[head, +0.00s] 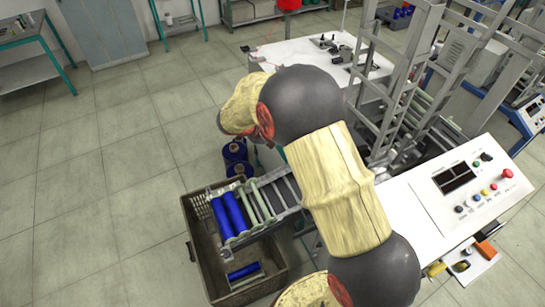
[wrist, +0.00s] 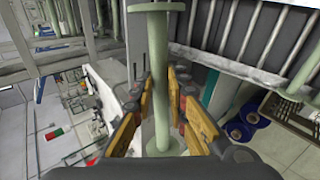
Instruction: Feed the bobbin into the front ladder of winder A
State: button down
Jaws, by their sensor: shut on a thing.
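My gripper (wrist: 162,112) is shut on a pale green bobbin (wrist: 161,70) in the wrist view, with an orange-yellow finger on each side of its shaft. The bobbin runs lengthwise up the picture, with a flange at its top end. In the head view my arm hides the gripper and the held bobbin. A tall metal ladder frame (head: 396,95) of the winder rises right of my arm. Rails with rungs (wrist: 225,42) show right of the bobbin in the wrist view; I cannot tell whether the bobbin touches them.
A sloping rack (head: 290,192) holding pale green and blue bobbins (head: 228,214) reaches over a brown crate (head: 190,262). Blue spools (head: 236,152) stand on the floor behind it. A control panel (head: 470,190) is at right and a white table (head: 300,52) behind. Floor at left is clear.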

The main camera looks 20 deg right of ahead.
jog(key=d+r+h+p, duration=0.25)
jog(key=d+r, duration=0.65)
jog(key=r, duration=0.6)
jog(key=d+r+h+p, duration=0.1)
jog(key=d+r+p, duration=0.3)
jog(key=d+r, duration=0.7)
jog(key=d+r+h+p, duration=0.1)
jog(key=d+r+p, duration=0.4)
jog(key=r, duration=1.3)
jog(key=s+d+r+m+g+h+p, duration=0.1)
jog(key=s+d+r, duration=0.15)
jog(key=r, duration=0.45)
jog(key=s+d+r+m+g+h, duration=0.1)
jog(key=s+d+r, duration=0.1)
jog(key=d+r, duration=0.35)
jog(key=shift+y, duration=0.25)
jog(key=shift+a+f+b, duration=0.25)
jog(key=shift+f+b, duration=0.3)
jog(key=shift+f, duration=0.25)
jog(key=shift+a+f+b, duration=0.25)
jog(key=shift+f+b, duration=0.3)
jog(key=shift+f, duration=0.3)
jog(key=shift+a+f+b, duration=0.25)
jog(key=shift+f+b, duration=0.3)
jog(key=shift+f, duration=0.25)
jog(key=shift+s+a, duration=0.1)
jog(key=shift+s, duration=0.05)
jog(key=shift+b, duration=0.3)
